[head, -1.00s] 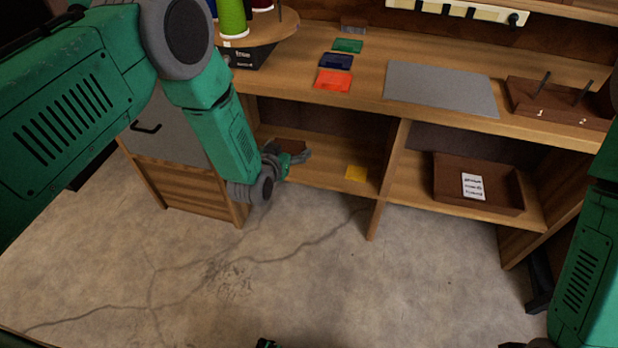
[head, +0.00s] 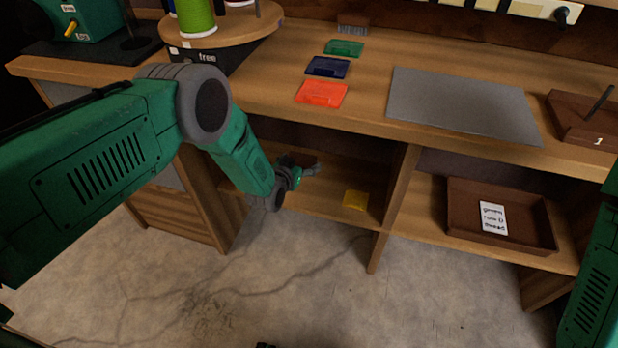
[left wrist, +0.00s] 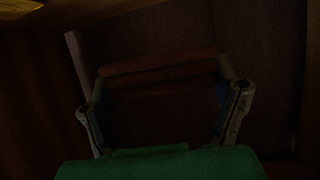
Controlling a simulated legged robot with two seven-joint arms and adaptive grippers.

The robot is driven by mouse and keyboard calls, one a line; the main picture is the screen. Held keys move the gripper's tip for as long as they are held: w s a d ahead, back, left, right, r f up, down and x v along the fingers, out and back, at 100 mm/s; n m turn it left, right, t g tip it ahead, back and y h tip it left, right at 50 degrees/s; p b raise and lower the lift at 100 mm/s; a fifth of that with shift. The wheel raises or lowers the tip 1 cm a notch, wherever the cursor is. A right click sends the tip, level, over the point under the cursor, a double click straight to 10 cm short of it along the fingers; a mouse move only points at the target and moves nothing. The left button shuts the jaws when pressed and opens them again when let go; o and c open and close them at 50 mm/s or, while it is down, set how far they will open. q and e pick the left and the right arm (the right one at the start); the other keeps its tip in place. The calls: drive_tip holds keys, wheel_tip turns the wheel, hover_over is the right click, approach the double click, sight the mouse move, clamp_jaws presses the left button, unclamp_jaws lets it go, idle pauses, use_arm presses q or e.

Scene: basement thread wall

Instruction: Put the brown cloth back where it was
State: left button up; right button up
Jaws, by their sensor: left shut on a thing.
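My left gripper (head: 303,168) is inside the left bay of the low shelf under the bench, above the shelf board. In the left wrist view, my left gripper (left wrist: 165,100) is shut on the brown cloth (left wrist: 160,72), a dark folded strip across the fingers. That view is very dark, so I cannot tell whether the cloth touches the shelf. In the head view the cloth is not clearly visible now. My right arm shows at the right edge, but its gripper is out of view.
A yellow cloth (head: 355,200) lies on the shelf board (head: 325,204), right of my left gripper. A divider (head: 396,205) separates this bay from one with a brown tray (head: 545,235) and label. Orange (head: 321,93), blue (head: 328,67) and green (head: 343,48) pieces lie on the bench above.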

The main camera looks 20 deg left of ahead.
use_arm(q)
drive_tip(key=b, duration=0.3)
hover_over(301, 189)
drive_tip(key=f, duration=0.5)
drive_tip(key=shift+a+f, duration=0.2)
drive_tip(key=shift+f, duration=0.2)
drive_tip(key=shift+w+d+f, duration=0.1)
drive_tip(key=shift+d+f, duration=0.2)
drive_tip(key=shift+f, duration=0.15)
wheel_tip(301, 189, down, 3)
drive_tip(key=shift+f+b, duration=0.2)
drive_tip(key=shift+b, duration=0.9)
drive_tip(key=shift+a, duration=0.25)
drive_tip(key=o, duration=1)
drive_tip(key=shift+r, duration=0.1)
